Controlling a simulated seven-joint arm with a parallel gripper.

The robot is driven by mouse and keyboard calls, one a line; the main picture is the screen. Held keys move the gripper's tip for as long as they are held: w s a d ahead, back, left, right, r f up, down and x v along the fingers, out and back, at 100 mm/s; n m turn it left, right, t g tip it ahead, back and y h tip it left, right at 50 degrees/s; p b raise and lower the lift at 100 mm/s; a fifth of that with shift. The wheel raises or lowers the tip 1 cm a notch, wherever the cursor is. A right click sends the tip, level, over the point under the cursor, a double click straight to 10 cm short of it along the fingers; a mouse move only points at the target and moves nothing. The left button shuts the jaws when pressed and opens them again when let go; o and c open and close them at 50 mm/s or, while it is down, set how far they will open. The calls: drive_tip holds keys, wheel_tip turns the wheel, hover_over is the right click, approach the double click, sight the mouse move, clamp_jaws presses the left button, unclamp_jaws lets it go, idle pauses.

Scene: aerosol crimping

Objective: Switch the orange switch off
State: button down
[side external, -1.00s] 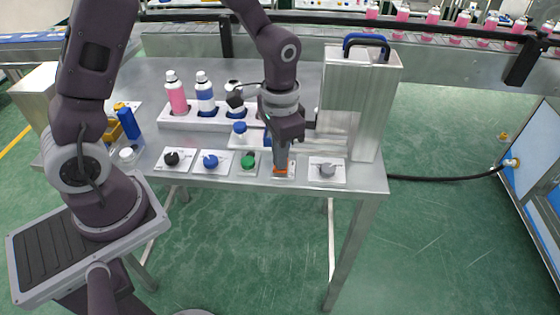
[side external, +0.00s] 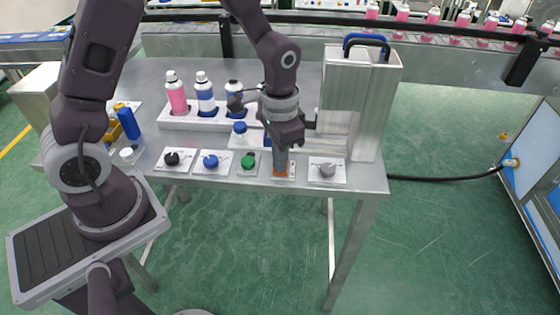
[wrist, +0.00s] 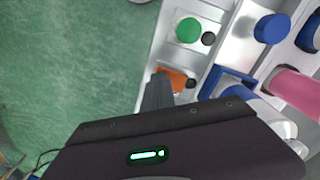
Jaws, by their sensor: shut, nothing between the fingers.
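The orange switch (side external: 281,175) sits on a small white plate near the front edge of the metal table, between the green knob and the grey knob. My gripper (side external: 280,172) is shut with nothing in it, pointing down right at the switch and covering part of it. In the wrist view my shut fingers (wrist: 157,95) lie beside the orange switch (wrist: 174,79) and overlap its left part. I cannot tell whether they touch it, nor which way the switch is set.
The green knob (side external: 249,161) is to the left and the grey knob (side external: 327,170) to the right. Blue (side external: 210,161) and black (side external: 172,158) knobs are further left. Behind stands a white can rack (side external: 180,121); at the right a tall metal box (side external: 372,110).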

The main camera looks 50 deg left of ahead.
wheel_tip(320, 180, up, 10)
drive_tip(key=shift+r, duration=0.25)
idle(0.8)
drive_tip(key=s+a+r+n+t, duration=0.1)
drive_tip(key=s+r+t, duration=0.1)
drive_tip(key=s+r, duration=0.3)
drive_tip(key=s+a+r+n+t, duration=0.1)
drive_tip(key=s+r, duration=0.4)
drive_tip(key=s, duration=0.7)
drive_tip(key=n+t, duration=0.1)
drive_tip(key=t, duration=0.1)
drive_tip(key=shift+s+a+t, duration=0.15)
drive_tip(key=shift+s+t, duration=0.15)
drive_tip(key=shift+s, duration=0.05)
